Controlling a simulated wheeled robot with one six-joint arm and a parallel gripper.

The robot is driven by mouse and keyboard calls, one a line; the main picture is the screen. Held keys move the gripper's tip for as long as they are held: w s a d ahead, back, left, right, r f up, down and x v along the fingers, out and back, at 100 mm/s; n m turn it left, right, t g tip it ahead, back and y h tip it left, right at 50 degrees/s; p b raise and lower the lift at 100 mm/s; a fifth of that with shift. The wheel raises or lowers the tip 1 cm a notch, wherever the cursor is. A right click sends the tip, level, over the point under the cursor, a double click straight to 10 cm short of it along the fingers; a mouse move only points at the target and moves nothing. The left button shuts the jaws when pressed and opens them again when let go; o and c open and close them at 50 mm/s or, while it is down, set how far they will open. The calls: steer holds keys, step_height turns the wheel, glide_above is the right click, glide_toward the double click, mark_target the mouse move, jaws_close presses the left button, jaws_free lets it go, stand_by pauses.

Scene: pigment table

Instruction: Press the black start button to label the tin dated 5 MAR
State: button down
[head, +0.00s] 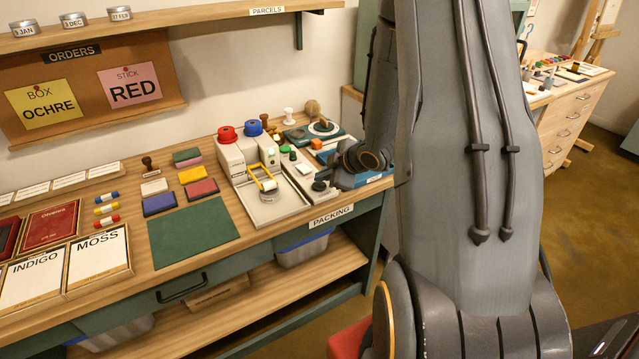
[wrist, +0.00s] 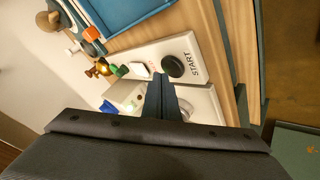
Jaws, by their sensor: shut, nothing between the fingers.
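The black start button (wrist: 173,66) sits on a pale panel beside the word START in the wrist view. In the head view the black button (head: 319,186) is at the panel's front end, just left of my gripper. My gripper (wrist: 161,78) shows as dark fingers, shut and empty, with tips close to the button; I cannot tell whether they touch it. A round tin (head: 268,195) sits on the pale labelling machine (head: 285,209) under a yellow-framed roller. Its date is not readable. In the wrist view the fingers hide part of the machine.
Red (head: 227,134) and blue (head: 253,128) knobs top the machine. A blue tray (wrist: 125,22) lies beside the button panel. Stamp pads, a green mat (head: 193,234) and boxes fill the left table. Tins dated 9 JAN, 3 DEC and 27 FEB stand on the shelf (head: 170,22).

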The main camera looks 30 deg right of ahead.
mark_target(321, 188)
steer(key=shift+r, duration=0.25)
step_height(321, 188, up, 5)
steer(key=p, duration=0.4)
steer(key=shift+p, duration=0.35)
stand_by(0.7)
steer(key=s+a+r+m+g+b, duration=0.1)
steer(key=s+a+r+m+g, duration=0.1)
steer(key=s+a+m, duration=0.2)
steer(key=s+a+r+m+g+h+b, duration=0.1)
steer(key=s+a+r+m+g, duration=0.1)
steer(key=s+a, duration=0.5)
steer(key=s+a+r+m+g+h+b, duration=0.1)
steer(key=s+a+m, duration=0.4)
steer(key=s, duration=0.5)
steer(key=a+r+g+b, duration=0.1)
steer(key=g, duration=0.1)
steer(key=shift+s+a+r+m+g, duration=0.25)
steer(key=shift+a+m+g, duration=0.05)
steer(key=shift+a+m, duration=0.1)
